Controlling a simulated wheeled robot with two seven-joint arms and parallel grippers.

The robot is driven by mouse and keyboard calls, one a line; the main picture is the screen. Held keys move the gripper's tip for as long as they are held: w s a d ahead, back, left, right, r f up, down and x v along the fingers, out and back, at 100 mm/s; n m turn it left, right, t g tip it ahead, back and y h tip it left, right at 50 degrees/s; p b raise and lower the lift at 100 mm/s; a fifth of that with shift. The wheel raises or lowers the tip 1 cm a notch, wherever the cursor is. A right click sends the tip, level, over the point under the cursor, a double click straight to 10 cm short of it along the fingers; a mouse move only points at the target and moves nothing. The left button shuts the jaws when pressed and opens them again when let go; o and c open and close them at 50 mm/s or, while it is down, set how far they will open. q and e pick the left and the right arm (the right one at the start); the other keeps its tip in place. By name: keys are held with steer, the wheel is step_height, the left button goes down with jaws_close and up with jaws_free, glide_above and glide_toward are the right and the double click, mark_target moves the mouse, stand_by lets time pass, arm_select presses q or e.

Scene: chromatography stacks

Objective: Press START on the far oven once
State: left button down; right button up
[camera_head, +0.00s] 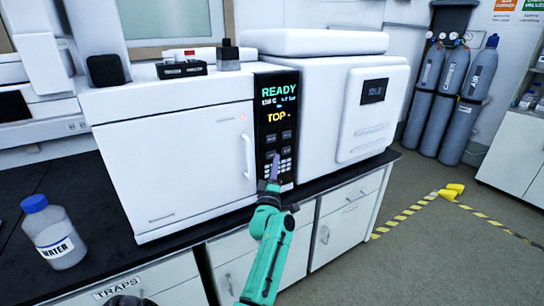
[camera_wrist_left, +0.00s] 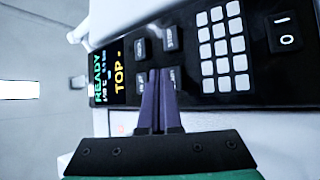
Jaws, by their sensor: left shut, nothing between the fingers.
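The white oven (camera_head: 178,165) stands on the bench with its door shut. To the right of the door is a black control panel (camera_head: 278,110) whose screen reads READY and TOP. Below the screen are several dark buttons and a pale keypad (camera_wrist_left: 222,45). My left gripper (camera_head: 274,163) is shut and empty, its purple fingers pointing at the panel at the lower dark buttons. In the left wrist view the fingertips (camera_wrist_left: 160,72) lie between two lower buttons and partly cover them. Their labels are too blurred to read, and contact cannot be told.
A blue-capped WATER bottle (camera_head: 54,232) stands on the black bench at left. A white unit with a small screen (camera_head: 352,108) adjoins the panel on the right. Small black boxes (camera_head: 181,69) sit on the oven.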

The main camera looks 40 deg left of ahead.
arm_select(q)
steer(key=shift+a, duration=0.1)
steer(key=shift+w+a, duration=0.15)
steer(key=shift+a, duration=0.2)
steer(key=shift+w+a+b, duration=0.1)
steer(key=shift+a+b, duration=0.3)
steer(key=shift+b, duration=0.05)
stand_by(0.6)
stand_by(0.3)
steer(key=shift+s+d+p, duration=0.3)
steer(key=shift+d+p, duration=0.25)
steer(key=shift+d, duration=0.25)
steer(key=d+p, duration=0.1)
steer(key=d, duration=0.1)
steer(key=s+d+p, duration=0.1)
steer(key=d, duration=0.2)
steer(key=shift+s+p, duration=0.2)
steer(key=shift+p, duration=0.1)
